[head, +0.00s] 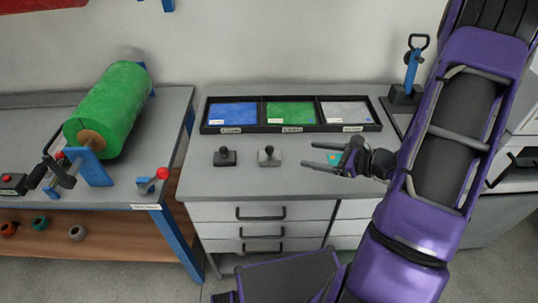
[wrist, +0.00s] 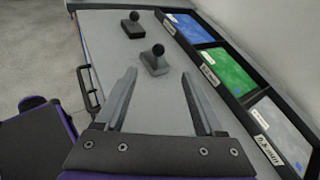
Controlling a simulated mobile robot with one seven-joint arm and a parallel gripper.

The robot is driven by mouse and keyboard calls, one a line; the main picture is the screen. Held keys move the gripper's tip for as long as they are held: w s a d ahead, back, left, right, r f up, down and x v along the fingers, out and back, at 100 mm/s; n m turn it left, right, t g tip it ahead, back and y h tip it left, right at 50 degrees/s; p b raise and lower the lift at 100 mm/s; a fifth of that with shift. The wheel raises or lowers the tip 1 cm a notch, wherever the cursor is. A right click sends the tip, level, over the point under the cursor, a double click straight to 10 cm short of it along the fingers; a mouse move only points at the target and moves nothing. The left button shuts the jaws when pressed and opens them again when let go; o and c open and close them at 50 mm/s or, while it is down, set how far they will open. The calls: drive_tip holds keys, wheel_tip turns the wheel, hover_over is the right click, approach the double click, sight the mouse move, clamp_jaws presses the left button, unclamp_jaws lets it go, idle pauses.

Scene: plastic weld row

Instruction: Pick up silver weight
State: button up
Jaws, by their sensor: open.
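The silver weight (head: 269,157), a small grey block with a dark ball knob, stands upright on the grey cabinet top. In the wrist view the silver weight (wrist: 155,66) shows ahead of the fingertips, roughly in line with the gap between them. A similar black weight (head: 225,158) stands to its left, and in the wrist view the black weight (wrist: 132,29) is farther off. My gripper (head: 308,155) is open and empty, to the right of the silver weight and apart from it. Its two fingers (wrist: 158,73) point toward the weight.
A black tray (head: 262,99) with blue, green and grey compartments lies along the back of the cabinet top (head: 240,182). A blue-handled press (head: 410,75) stands at right. A bench with a green roll (head: 112,105) is at left. The front cabinet top is mostly clear.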

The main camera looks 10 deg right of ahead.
sight(273, 149)
drive_tip(key=x, duration=1.1)
drive_tip(key=shift+a+f, duration=0.1)
drive_tip(key=shift+a, duration=0.05)
drive_tip(key=x, duration=0.5)
drive_tip(key=shift+f, duration=0.2)
clamp_jaws()
drive_tip(key=shift+r, duration=0.1)
idle(0.5)
